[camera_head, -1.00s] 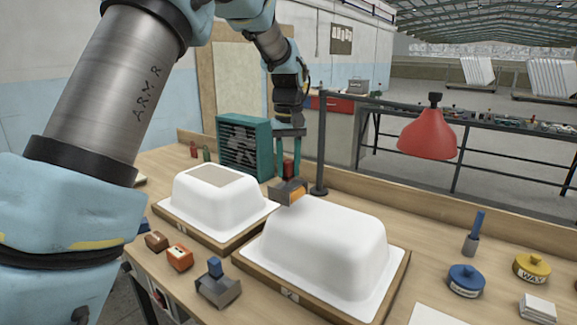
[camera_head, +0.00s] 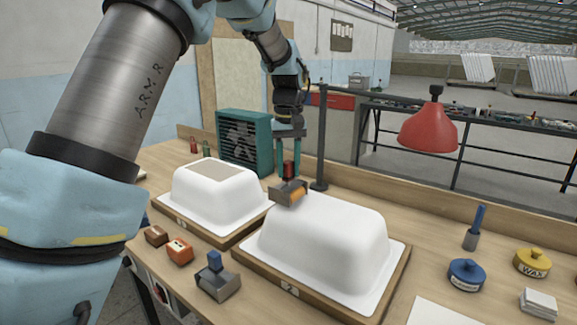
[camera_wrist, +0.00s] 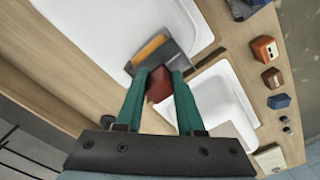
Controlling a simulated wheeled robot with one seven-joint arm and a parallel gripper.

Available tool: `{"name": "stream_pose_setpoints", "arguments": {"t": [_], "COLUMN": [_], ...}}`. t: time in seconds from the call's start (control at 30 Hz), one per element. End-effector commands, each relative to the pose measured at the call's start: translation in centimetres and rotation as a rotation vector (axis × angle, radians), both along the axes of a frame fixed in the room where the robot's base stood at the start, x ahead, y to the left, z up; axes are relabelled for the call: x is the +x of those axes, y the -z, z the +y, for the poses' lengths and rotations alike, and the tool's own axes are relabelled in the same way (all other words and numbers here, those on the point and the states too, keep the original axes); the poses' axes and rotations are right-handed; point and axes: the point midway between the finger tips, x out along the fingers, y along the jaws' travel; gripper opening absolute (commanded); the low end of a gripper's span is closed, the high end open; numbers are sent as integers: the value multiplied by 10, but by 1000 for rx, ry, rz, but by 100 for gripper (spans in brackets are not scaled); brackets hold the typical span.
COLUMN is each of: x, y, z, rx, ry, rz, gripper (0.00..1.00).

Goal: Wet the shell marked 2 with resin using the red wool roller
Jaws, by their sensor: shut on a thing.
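My gripper (camera_head: 289,166) is shut on the red handle of the roller (camera_head: 288,191), which has a grey frame and an orange wool part. The roller is at the far left corner of the shell marked 2 (camera_head: 325,235), a white upturned tub on a wooden base. I cannot tell whether the wool touches it. In the wrist view the roller (camera_wrist: 160,55) overlaps the edge of shell 2 (camera_wrist: 100,25), with the green fingers (camera_wrist: 160,90) on either side of the red handle. Shell 2 looks plain white, with no resin patch visible.
The shell marked 1 (camera_head: 215,200), with a beige patch on top, stands to the left. A blue-handled tool on a grey block (camera_head: 216,280) and small orange (camera_head: 179,251) and brown (camera_head: 156,236) blocks sit in front. A green fan (camera_head: 244,142) and dark post (camera_head: 321,140) stand behind.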

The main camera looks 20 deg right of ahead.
Motion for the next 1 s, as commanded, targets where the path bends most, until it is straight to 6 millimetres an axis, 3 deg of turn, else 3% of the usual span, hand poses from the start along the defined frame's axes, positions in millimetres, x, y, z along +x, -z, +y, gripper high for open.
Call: {"name": "stream_pose_setpoints", "arguments": {"t": [1.0], "x": [0], "y": [7], "z": [0], "rx": [0], "ry": [0], "rz": [-1], "gripper": [0]}}
